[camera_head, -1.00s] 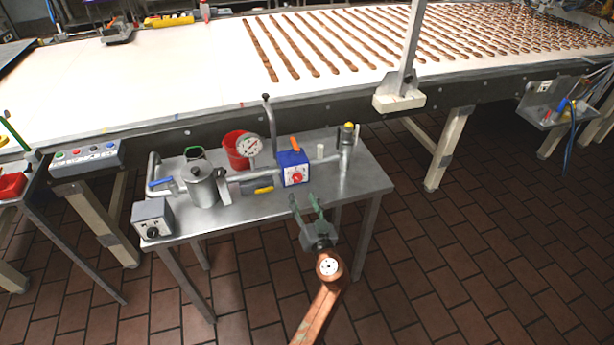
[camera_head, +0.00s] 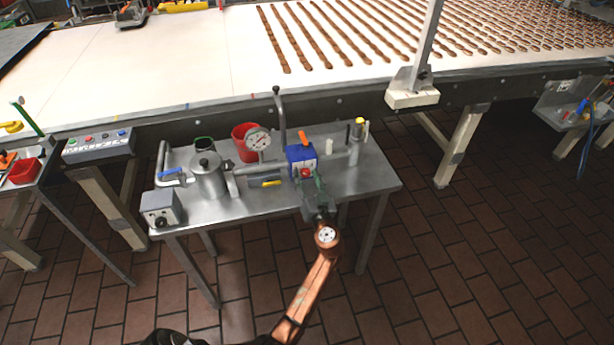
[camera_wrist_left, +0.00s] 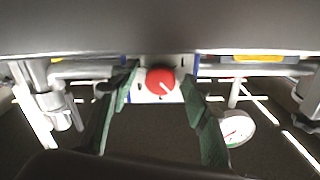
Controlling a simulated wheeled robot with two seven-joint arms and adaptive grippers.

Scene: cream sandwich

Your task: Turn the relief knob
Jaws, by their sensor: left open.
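The relief knob is a red round dial on the white front face of a blue box (camera_head: 297,153) on the small steel table. It shows in the head view (camera_head: 305,173) and in the left wrist view (camera_wrist_left: 161,81), with a pale pointer mark. My left gripper (camera_head: 311,180) is open in front of the box. In the wrist view its two green fingers (camera_wrist_left: 161,100) stand apart on either side of the knob. I cannot tell whether they touch it. My right gripper is out of view.
On the steel table (camera_head: 366,185) stand a metal pot (camera_head: 209,176), a pressure gauge (camera_head: 258,140), a red bucket (camera_head: 241,139), pipes and a grey control box (camera_head: 161,208). A conveyor (camera_head: 190,80) runs behind. The tiled floor in front is open.

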